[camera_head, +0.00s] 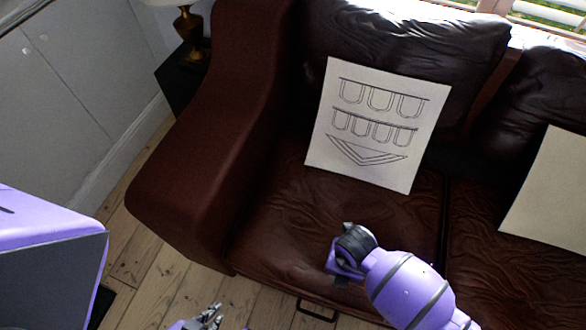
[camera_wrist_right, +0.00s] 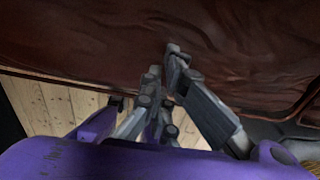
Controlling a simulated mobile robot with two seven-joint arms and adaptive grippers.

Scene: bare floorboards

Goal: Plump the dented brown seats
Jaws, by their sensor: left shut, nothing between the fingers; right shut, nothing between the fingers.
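The brown leather sofa's left seat (camera_head: 285,215) has a creased, sagging surface, with a shallow hollow towards its front. The right seat (camera_head: 500,265) is wrinkled too and partly cut off by the frame. My left gripper (camera_head: 214,316) is shut and empty, low over the floor in front of the sofa, at the bottom edge of the head view. My right arm reaches over the front of the left seat. In the right wrist view my right gripper (camera_wrist_right: 166,62) is shut and empty, its fingertips close to the brown seat (camera_wrist_right: 110,35); contact cannot be told.
The sofa's thick arm (camera_head: 215,150) bounds the left side. A lamp (camera_head: 188,25) stands behind it. Floorboards (camera_head: 165,280) are open in front.

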